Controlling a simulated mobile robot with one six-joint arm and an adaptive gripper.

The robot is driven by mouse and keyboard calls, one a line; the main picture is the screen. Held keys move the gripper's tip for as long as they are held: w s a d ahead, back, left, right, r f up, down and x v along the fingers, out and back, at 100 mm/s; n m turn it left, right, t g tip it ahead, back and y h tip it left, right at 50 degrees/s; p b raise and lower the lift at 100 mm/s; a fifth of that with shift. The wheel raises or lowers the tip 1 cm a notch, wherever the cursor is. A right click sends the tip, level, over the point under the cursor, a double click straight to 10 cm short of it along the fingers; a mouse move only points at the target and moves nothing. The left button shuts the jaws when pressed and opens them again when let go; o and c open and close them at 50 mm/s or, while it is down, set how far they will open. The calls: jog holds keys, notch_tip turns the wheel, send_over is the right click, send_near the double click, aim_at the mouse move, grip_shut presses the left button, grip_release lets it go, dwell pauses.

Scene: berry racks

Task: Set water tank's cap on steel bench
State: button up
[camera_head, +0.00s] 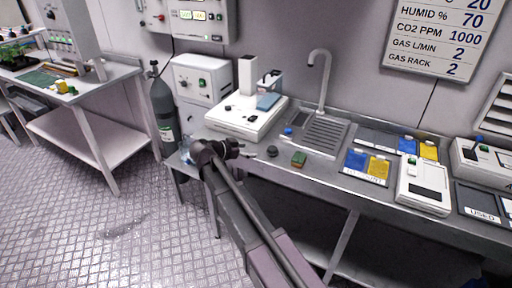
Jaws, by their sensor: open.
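The steel bench (325,171) runs along the wall from the middle to the right. My gripper (243,149) is open at the bench's left end, pointing right, with its fingers small and dark in the view. I see nothing clearly held between them. A clear bluish vessel (186,151), perhaps the water tank, stands left of my wrist and is partly hidden by it. I cannot make out a cap on it. A small blue piece (288,131) lies by the sink, and a small dark round piece (272,151) lies near the bench's front edge; I cannot tell whether either is the cap.
A green-and-brown sponge-like block (299,159) lies on the bench. Behind are a white instrument (238,121), a tall tap (320,70) and a ribbed drainer (323,134). Blue and yellow trays (376,168) and a white device (424,188) stand right. A gas cylinder (162,110) stands left.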

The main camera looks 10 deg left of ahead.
jog(key=shift+s+a+r, duration=0.25)
jog(key=shift+s+a, duration=0.2)
dwell(0.6)
jog(key=d+f+g, duration=0.1)
jog(key=d, duration=0.3)
jog(key=s+d+f+n+g, duration=0.1)
jog(key=d+f, duration=0.1)
jog(key=d, duration=0.2)
jog(key=s+d+f+n+g+y, duration=0.1)
jog(key=d, duration=0.3)
jog(key=shift+s+d+f+g, duration=0.25)
jog(key=shift+d+g, duration=0.1)
jog(key=shift+g, duration=0.05)
jog(key=s+d+f+n+g+y, duration=0.2)
jog(key=s+d+f+n+y, duration=0.1)
jog(key=s+d, duration=0.5)
jog(key=s+d+f+n+g+y, duration=0.3)
jog(key=s+d, duration=0.5)
jog(key=d, duration=0.3)
jog(key=n+y, duration=0.1)
jog(key=y, duration=0.1)
jog(key=shift+f+y, duration=0.3)
